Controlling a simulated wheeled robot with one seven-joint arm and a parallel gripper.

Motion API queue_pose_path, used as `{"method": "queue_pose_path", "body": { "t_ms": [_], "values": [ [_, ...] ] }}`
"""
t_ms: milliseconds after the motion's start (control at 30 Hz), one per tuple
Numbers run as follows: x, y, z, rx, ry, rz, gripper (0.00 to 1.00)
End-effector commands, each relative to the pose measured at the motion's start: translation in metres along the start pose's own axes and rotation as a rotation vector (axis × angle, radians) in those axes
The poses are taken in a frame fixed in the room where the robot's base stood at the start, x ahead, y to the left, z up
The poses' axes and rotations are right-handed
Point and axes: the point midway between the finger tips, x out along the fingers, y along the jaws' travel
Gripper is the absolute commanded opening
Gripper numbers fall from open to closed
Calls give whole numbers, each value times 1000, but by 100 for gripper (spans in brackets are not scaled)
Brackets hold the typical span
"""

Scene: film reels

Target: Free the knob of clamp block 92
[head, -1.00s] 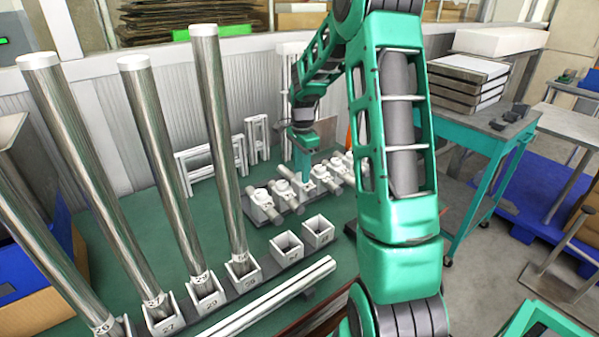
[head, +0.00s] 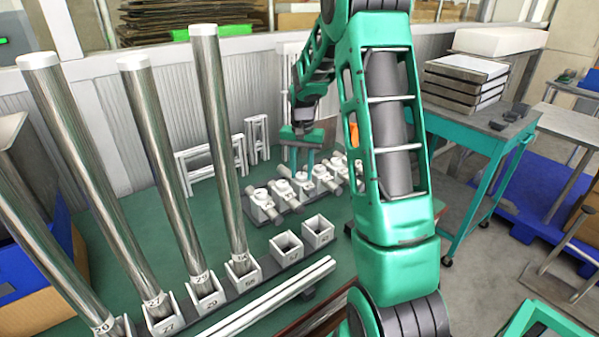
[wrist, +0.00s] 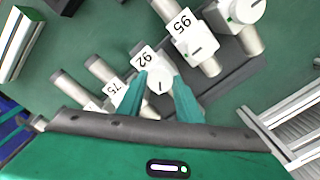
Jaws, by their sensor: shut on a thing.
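Clamp block 92 (wrist: 143,57) shows in the wrist view, its white number plate towards the middle and its round white knob (wrist: 160,82) just below. The knob has a dark mark on its face. My gripper (wrist: 160,98) is shut on this knob, one teal finger on each side. In the head view my gripper (head: 303,172) points down at the middle of the row of clamp blocks. Clamp block 95 (wrist: 183,27) stands to the right of 92, and clamp block 75 (wrist: 114,88) to the left.
Another clamp knob (wrist: 240,8) with a green mark lies beyond block 95. In the head view, tall metal tubes (head: 222,150) stand in numbered holders at the left. Two empty square holders (head: 318,232) and white rods (head: 270,300) lie in front. White frames (head: 210,160) stand behind.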

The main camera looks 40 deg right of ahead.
Motion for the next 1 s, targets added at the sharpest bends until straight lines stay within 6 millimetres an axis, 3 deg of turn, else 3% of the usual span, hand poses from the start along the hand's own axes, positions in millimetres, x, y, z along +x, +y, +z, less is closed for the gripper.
{"method": "queue_pose_path", "body": {
  "t_ms": [1000],
  "values": [
    [-3,-4,-3,-970,14,-2,10]
  ]
}}
